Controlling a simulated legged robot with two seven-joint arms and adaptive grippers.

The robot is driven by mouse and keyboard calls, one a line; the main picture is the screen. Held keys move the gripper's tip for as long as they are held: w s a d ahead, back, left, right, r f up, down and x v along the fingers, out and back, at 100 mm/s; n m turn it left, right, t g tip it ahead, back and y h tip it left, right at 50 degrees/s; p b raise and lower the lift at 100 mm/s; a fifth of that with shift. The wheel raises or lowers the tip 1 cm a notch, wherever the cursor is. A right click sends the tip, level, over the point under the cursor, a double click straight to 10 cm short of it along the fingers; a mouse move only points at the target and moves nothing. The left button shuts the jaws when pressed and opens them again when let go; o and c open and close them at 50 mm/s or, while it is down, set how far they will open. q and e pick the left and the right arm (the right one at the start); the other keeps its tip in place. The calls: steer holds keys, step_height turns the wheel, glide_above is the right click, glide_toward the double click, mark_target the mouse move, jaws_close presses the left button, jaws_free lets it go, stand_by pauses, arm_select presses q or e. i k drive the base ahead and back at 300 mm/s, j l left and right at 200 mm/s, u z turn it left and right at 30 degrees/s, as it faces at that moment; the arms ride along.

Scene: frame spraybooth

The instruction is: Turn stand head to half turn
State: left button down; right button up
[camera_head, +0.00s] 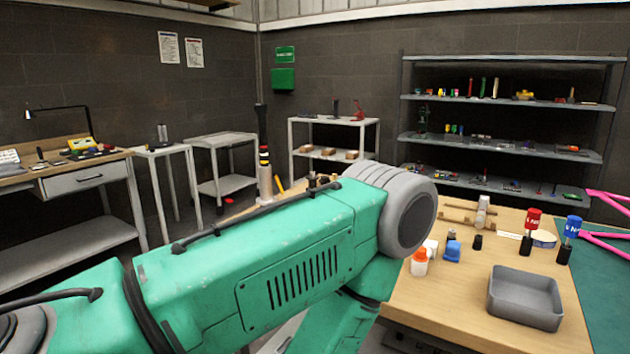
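Pink tubes (607,238), which look like part of a frame, enter at the right edge above a green surface. I cannot make out a stand head at them; any holder there is outside the view. A dark upright post (263,150) with red, yellow and white bands and a pale lower part rises behind my arm. I cannot tell whether it belongs to a stand. My large green arm comes in from the left and crosses the middle, hiding part of the wooden bench and the floor. Neither gripper shows.
The wooden bench (465,325) bears a grey tray (525,292), an orange-capped white bottle (419,262), a blue bottle (453,250), and red (530,228) and blue (570,236) labelled items. A green mat (608,285) lies at right. Shelving (500,147) and side tables stand behind.

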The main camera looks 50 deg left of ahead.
mark_target(266, 198)
steer(key=j+z, duration=0.1)
steer(key=j, duration=0.35)
steer(key=j+z, duration=0.1)
steer(key=j, duration=0.35)
steer(key=k+j+z, duration=0.15)
steer(key=j, duration=0.3)
steer(key=j+z, duration=0.1)
steer(key=j, duration=0.4)
steer(key=k+j+z, duration=0.1)
steer(key=j, duration=0.3)
steer(key=k+j+z, duration=0.1)
steer(key=j, duration=0.35)
steer(key=k, duration=0.05)
